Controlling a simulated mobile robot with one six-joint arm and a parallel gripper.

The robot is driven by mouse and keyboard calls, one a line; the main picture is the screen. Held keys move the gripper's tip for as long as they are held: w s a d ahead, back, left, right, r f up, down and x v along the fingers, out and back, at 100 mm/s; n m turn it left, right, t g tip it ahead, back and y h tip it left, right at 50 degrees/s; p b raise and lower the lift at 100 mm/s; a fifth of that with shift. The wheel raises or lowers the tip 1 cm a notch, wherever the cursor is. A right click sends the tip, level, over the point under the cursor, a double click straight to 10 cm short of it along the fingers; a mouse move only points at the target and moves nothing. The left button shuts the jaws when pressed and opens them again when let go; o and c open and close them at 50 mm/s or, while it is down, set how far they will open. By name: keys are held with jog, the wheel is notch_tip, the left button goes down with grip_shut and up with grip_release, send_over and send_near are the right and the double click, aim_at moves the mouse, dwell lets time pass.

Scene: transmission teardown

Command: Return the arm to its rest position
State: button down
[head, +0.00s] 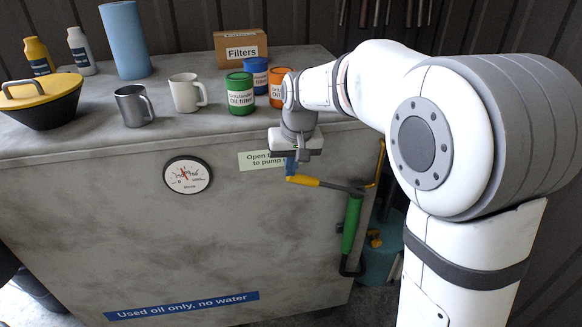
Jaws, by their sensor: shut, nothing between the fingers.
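My arm reaches in from the right of the head view, over the front edge of a grey metal cabinet (150,240). My gripper (291,172) points down in front of the cabinet's upper right front. It is small in the picture, and its fingertips overlap the near end of a yellow lever (304,181). I cannot tell whether they touch it. The gripper is shut with nothing seen in it. It partly covers a pale green label (258,160) on the cabinet front.
A crank with a green handle (351,224) hangs at the cabinet's right. On top stand green (240,94), blue (257,75) and orange (281,86) cans, a white mug (185,92), a metal mug (132,105), a yellow-lidded bowl (42,98) and a Filters box (240,46).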

jog(key=s+d+f+m, duration=0.1)
jog(key=s+d, duration=0.6)
jog(key=s, duration=0.5)
jog(key=s+d+f+m+h, duration=0.1)
jog(key=s+d, duration=0.7)
jog(key=s, duration=0.4)
jog(key=shift+d+f, duration=0.2)
jog(key=shift+f, duration=0.1)
jog(key=shift+s, duration=0.1)
